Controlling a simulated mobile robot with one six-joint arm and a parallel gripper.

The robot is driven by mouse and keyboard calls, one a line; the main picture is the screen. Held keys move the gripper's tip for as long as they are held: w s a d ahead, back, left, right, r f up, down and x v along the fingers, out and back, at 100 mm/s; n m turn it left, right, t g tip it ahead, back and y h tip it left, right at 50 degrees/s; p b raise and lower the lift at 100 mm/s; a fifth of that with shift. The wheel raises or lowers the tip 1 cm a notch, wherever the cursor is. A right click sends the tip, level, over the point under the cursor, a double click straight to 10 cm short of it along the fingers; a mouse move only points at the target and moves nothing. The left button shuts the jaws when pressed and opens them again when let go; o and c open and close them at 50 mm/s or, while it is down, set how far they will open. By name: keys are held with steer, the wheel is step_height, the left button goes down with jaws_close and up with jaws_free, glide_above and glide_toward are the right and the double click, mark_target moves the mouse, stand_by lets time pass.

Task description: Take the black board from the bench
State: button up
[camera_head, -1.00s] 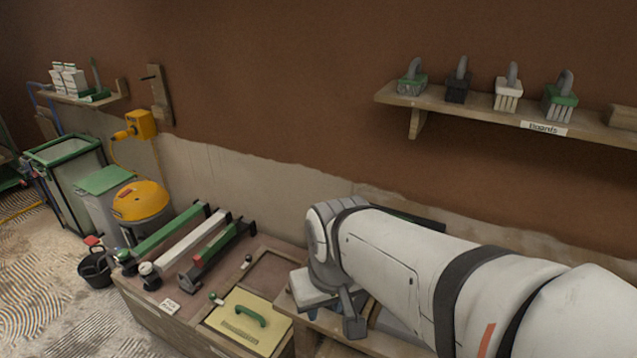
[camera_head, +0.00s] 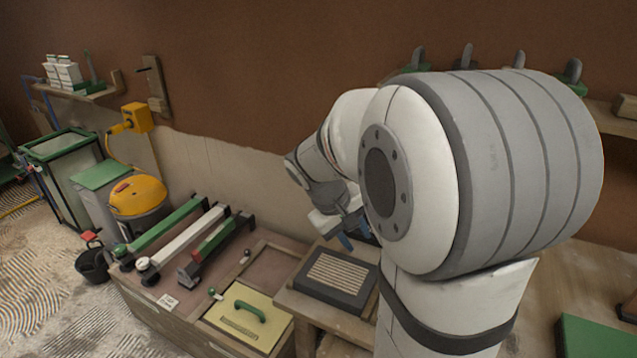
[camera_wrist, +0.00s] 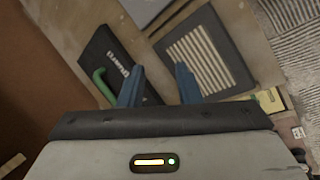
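A flat black board (camera_wrist: 117,48) with white lettering and a green handle (camera_wrist: 104,85) shows in the wrist view, lying on the wooden bench (camera_wrist: 150,75). In the head view my arm hides it. My gripper (camera_wrist: 160,84) is open and empty, its two blue fingers apart. In the wrist view the left finger overlaps the board's edge, and the right finger overlaps a dark ribbed pad beside it. I cannot tell the gripper's height above them. In the head view my gripper (camera_head: 354,236) hangs over the bench behind the ribbed pad, partly covered by my arm.
The dark ribbed pad (camera_head: 321,292) is close beside the board. A yellow board (camera_head: 228,318) with a green handle sits in the lower box, left. Several long tools lie behind it. A wall shelf (camera_head: 607,117) is at upper right, and a green board (camera_head: 597,339) at lower right.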

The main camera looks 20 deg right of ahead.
steer(key=w+d+f+h, duration=0.2)
steer(key=w+d+f, duration=0.1)
steer(key=w+d, duration=0.2)
steer(key=w+d+f+n+g+h+b, duration=0.1)
steer(key=w+d+f+h, duration=0.2)
steer(key=w+d, duration=0.3)
steer(key=w+d+f+n+h, duration=0.1)
steer(key=w+d+f+h, duration=0.2)
steer(key=w+d+f, duration=0.2)
steer(key=shift+w+d+g+b, duration=0.4)
steer(key=shift+w+d, duration=0.15)
steer(key=shift+w, duration=0.1)
steer(key=p+x, duration=0.1)
steer(key=x, duration=0.6)
steer(key=shift+w+d, duration=0.15)
steer(key=shift+d, duration=0.25)
steer(key=shift+c, duration=0.4)
jaws_close()
